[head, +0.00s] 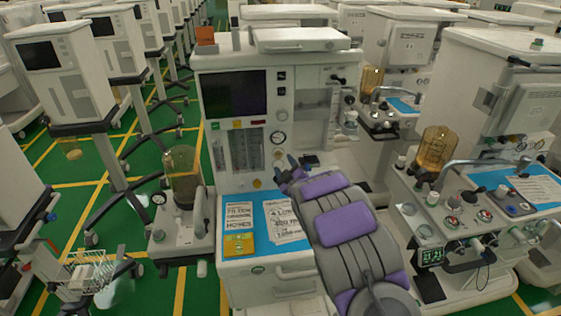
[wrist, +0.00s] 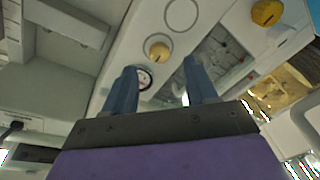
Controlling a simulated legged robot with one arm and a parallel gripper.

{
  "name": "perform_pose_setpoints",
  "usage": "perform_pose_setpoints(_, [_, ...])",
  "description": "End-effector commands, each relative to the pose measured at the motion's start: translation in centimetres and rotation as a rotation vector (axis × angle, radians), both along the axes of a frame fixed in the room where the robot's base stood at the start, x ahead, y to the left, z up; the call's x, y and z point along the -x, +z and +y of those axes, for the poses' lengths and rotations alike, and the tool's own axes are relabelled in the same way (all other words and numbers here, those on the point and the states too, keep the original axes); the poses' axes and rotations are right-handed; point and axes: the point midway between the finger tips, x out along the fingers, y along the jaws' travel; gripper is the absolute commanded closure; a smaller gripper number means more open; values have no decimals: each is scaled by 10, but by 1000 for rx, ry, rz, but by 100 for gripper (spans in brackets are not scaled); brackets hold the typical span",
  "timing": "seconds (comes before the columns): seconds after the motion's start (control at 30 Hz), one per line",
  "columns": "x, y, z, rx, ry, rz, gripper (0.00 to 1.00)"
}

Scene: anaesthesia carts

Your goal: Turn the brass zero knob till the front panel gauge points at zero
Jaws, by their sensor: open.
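A brass-yellow knob (wrist: 159,51) stands on the pale front panel in the wrist view. Right beside it is a small round gauge (wrist: 142,79) with a white face, dark rim and some red; its needle is too small to read. The gauge (head: 278,138) also shows in the head view on the middle cart's front, right of the glass flow tubes. My gripper (wrist: 160,68) is open and empty, with its blue fingers spread and pointing toward the panel. The knob appears beyond the gap between the fingertips; I see no contact. In the head view, my gripper (head: 286,174) is low in front of the panel.
Another yellow knob (wrist: 266,13) is on the panel. The cart's blue worktop (head: 234,203) carries papers and a yellow card. An amber canister (head: 181,172) stands at left. Another cart (head: 445,215) crowds the right; green floor shows at left.

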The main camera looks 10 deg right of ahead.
Motion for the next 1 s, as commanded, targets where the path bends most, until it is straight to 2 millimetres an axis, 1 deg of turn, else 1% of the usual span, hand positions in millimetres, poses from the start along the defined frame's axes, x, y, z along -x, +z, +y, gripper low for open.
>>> perform_pose_setpoints(0.1, [-16,-2,2,0,0,0,43])
perform_pose_setpoints(0.2, [-27,-2,5,0,1,-1,43])
perform_pose_setpoints(0.4, [-44,-2,7,0,0,1,43])
perform_pose_setpoints(0.6, [-50,-1,8,0,0,1,43])
perform_pose_setpoints(0.87, [-50,-1,8,0,-1,2,43])
perform_pose_setpoints(1.0, [-50,-1,8,0,-1,2,57])
